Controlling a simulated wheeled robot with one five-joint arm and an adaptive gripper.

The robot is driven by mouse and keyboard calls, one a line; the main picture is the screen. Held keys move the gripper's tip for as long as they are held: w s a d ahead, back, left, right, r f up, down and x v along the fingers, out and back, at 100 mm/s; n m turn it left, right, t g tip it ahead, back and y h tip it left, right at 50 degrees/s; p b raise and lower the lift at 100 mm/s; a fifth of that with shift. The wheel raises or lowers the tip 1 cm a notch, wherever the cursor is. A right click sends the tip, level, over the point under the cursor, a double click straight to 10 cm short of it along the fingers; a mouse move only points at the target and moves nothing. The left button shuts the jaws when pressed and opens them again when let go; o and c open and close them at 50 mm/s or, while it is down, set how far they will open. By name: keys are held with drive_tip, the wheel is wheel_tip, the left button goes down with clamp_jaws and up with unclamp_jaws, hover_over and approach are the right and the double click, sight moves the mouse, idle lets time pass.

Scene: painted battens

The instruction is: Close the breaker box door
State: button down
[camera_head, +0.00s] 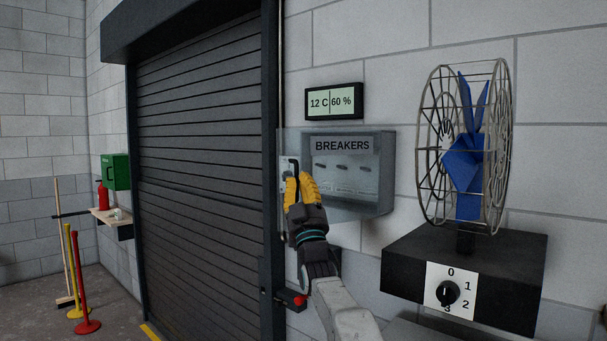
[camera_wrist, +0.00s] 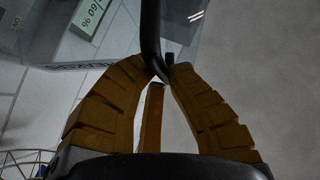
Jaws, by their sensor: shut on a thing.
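The breaker box (camera_head: 386,172) is a grey box on the wall marked BREAKERS, with several switches inside. Its clear door (camera_head: 283,140) stands at least partly open, with its edge showing left of the box. A dark bar handle (camera_head: 295,168) is on the door; it also shows in the wrist view (camera_wrist: 151,35). My gripper (camera_head: 294,181), with yellow fingers, is at the handle. In the wrist view my gripper (camera_wrist: 160,72) is shut on the handle, the fingertips meeting around it. My gripper hides part of the door's lower left.
A climate display (camera_head: 334,101) hangs above the box. A caged blue fan (camera_head: 465,150) on a black base (camera_head: 400,275) stands to the right. A dark roller shutter (camera_head: 200,170) is to the left. A red-knobbed lever (camera_head: 299,300) sits low beside my arm.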

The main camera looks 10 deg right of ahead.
drive_tip(key=shift+w+a+r+y+p, duration=0.15)
drive_tip(key=shift+w+a+y+p, duration=0.15)
drive_tip(key=shift+w+a+p, duration=0.6)
drive_tip(key=shift+d, duration=0.2)
drive_tip(key=c, duration=1.5)
unclamp_jaws()
drive_tip(key=shift+s+a, duration=0.1)
drive_tip(key=shift+a, duration=0.05)
drive_tip(key=shift+o, duration=0.5)
drive_tip(key=shift+f, duration=0.3)
